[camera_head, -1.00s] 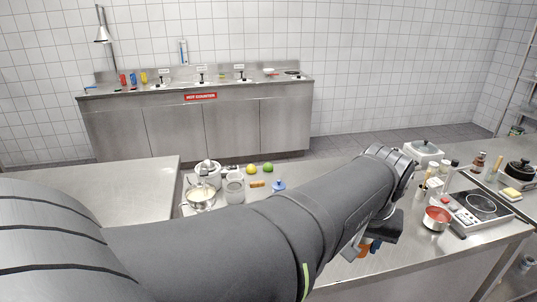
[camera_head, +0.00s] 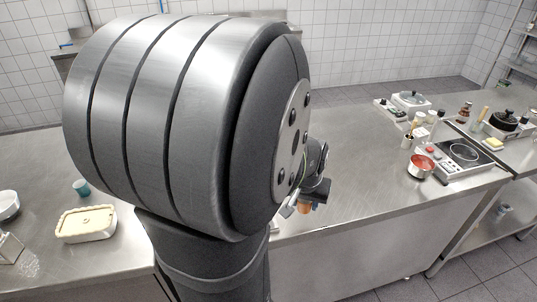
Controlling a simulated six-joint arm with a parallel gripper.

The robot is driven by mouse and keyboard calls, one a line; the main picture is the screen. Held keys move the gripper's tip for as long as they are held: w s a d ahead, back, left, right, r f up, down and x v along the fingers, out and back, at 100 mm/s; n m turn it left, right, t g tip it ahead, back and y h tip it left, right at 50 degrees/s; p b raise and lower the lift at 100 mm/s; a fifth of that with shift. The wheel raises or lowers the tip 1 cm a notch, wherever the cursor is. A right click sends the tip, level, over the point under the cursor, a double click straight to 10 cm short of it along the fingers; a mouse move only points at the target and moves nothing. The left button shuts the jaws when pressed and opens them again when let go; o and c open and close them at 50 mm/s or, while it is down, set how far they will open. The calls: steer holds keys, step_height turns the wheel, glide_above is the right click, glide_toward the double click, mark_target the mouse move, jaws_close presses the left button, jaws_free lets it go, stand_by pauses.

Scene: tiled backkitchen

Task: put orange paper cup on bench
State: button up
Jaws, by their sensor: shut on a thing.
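My gripper (camera_head: 308,200) shows at the middle of the picture, just right of my large arm joint, near the front edge of the steel bench (camera_head: 355,180). It is shut on the orange paper cup (camera_head: 305,209), of which only a small orange patch shows below the gripper. The rest of the cup is hidden by the gripper and arm. I cannot tell the cup's exact tilt or its height relative to the bench top.
At left, a pie dish (camera_head: 86,224) and a teal cup (camera_head: 81,187) stand on another steel surface (camera_head: 40,165). The bench between my gripper and the pot is clear.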

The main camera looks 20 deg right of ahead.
mark_target(299, 218)
steer(key=shift+w+a+f, duration=0.3)
steer(key=shift+w+f, duration=0.15)
steer(key=shift+w, duration=0.1)
steer(key=shift+f, duration=1.95)
steer(key=o, duration=1)
steer(key=shift+f, duration=0.15)
steer(key=v, duration=1.2)
steer(key=shift+r, duration=0.25)
steer(key=x, duration=1.2)
steer(key=shift+f, duration=0.25)
steer(key=shift+r, duration=0.15)
